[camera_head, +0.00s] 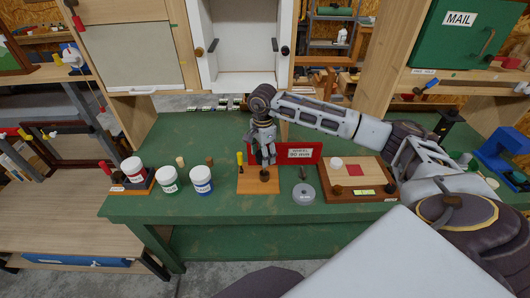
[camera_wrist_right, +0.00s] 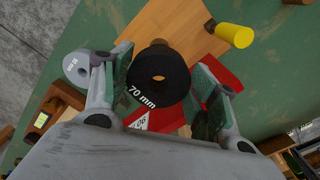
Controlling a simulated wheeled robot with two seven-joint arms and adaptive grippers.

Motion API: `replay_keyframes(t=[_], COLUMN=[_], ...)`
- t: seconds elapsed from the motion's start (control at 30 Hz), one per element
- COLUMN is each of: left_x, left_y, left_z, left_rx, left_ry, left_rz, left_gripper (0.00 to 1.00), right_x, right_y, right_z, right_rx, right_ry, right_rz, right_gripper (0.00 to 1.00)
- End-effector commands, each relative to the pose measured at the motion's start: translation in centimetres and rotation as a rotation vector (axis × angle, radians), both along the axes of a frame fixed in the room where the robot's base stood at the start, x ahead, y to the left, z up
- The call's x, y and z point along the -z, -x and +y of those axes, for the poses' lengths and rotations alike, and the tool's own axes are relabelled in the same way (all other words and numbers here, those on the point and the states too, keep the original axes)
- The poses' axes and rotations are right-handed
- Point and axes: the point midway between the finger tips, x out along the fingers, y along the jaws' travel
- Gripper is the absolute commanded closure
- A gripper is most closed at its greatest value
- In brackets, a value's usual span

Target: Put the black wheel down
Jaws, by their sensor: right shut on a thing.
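The black wheel (camera_wrist_right: 178,76), a dark disc with a centre hole, is between the fingers of my right gripper (camera_wrist_right: 163,84) in the wrist view. The gripper is shut on it. In the head view my right gripper (camera_head: 265,158) points down over a small orange wooden board (camera_head: 246,186) on the green bench. The wheel shows there only as a small dark shape (camera_head: 264,176) below the fingers. A brown wooden peg (camera_wrist_right: 158,43) shows just beyond the wheel's rim. I cannot tell whether the wheel touches the board. My left gripper is not in view.
A grey disc (camera_head: 303,195) lies right of the board. A red sign reading 90 mm (camera_head: 309,149) stands behind. A yellow-handled tool (camera_head: 240,160) is at the board's back left. Paint pots (camera_head: 201,181) stand left, and a wooden tray (camera_head: 374,192) lies right. The bench's front left is clear.

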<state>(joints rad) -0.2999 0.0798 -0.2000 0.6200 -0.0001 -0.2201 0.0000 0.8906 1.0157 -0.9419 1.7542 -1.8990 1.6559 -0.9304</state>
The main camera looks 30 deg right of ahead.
Motion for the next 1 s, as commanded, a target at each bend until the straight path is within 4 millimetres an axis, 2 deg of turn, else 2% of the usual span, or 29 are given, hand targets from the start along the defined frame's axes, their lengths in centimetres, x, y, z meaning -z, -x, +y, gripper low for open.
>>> replay_keyframes(t=[0.47,1.0], left_x=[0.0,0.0], left_y=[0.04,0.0], left_z=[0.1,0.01], left_rx=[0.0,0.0], left_ry=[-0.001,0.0], left_rz=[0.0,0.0], left_gripper=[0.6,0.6], right_x=[-0.02,-0.11], right_y=[-0.04,-0.34], right_z=[-0.02,-0.08], right_rx=[-0.075,-0.482], right_ry=[0.0,0.0], right_rz=[-0.001,-0.001], right_gripper=[0.68,0.68])
